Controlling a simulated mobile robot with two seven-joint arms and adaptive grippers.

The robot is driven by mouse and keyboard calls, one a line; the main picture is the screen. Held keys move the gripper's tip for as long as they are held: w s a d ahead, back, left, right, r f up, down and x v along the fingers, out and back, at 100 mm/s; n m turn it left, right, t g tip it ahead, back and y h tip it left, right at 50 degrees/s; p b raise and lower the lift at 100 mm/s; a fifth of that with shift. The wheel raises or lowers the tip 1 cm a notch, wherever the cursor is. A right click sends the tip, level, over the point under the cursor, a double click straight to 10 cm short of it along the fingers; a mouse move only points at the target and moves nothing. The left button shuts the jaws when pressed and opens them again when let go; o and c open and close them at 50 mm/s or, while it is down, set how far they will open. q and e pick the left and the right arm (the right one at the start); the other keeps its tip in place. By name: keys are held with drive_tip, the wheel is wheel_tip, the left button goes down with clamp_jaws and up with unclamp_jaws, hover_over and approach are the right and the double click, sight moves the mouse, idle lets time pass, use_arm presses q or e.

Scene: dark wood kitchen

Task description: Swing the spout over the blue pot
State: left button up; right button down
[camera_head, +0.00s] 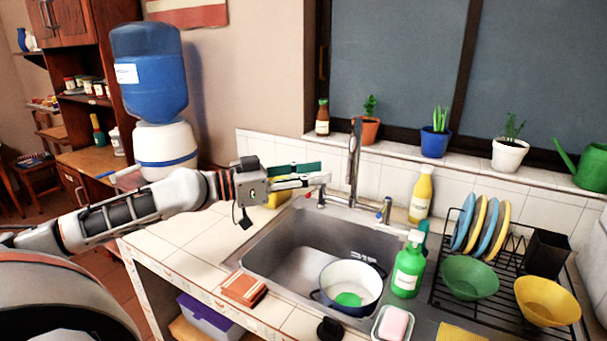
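The metal faucet spout (354,155) rises at the back edge of the sink, seen nearly upright; its outlet direction is hard to tell. The blue pot (368,308), with a white inside and something green in it, sits in the sink basin at the front right. My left gripper (326,179) reaches in from the left over the sink's back left corner. Its fingertips are just left of the spout, with a small gap in the picture. Whether its fingers are apart is unclear at this angle. My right gripper does not show.
A green soap bottle (407,268) stands right of the pot, and a yellow bottle (420,198) behind. A dish rack (500,262) with plates and bowls is at the right. A brick-coloured sponge (243,288) lies on the front counter. The basin's left part (285,255) is clear.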

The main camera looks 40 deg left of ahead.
use_arm(q)
drive_tip(key=shift+v, duration=1.1)
